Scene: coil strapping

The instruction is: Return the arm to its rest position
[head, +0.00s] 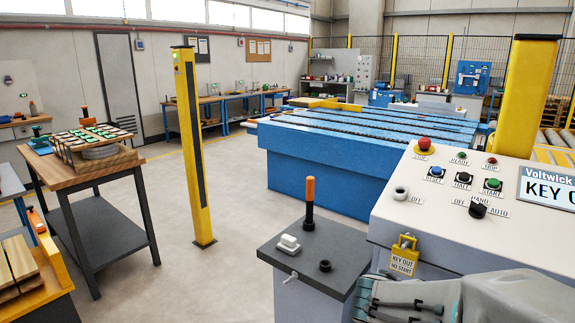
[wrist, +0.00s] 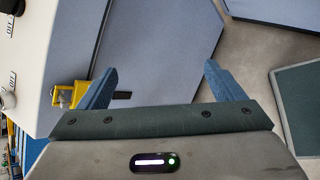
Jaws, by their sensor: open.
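My gripper (wrist: 160,82) is open and empty in the wrist view, its two blue-grey fingers spread apart with nothing between them. My grey arm (head: 510,298) shows at the bottom right of the head view, low in front of the control console (head: 395,213). The yellow padlock (head: 403,256) hangs on the console's front face, with a tag reading KEY OUT NO START. It also shows beside the left finger in the wrist view (wrist: 63,97). The whole arm's posture is not visible.
A dark-topped pedestal (head: 285,262) with an orange-handled tool (head: 309,203) stands left of the console. A yellow post (head: 193,150) and a wooden-topped workbench (head: 90,171) stand farther left. The blue conveyor table (head: 320,171) is behind. Floor between post and pedestal is clear.

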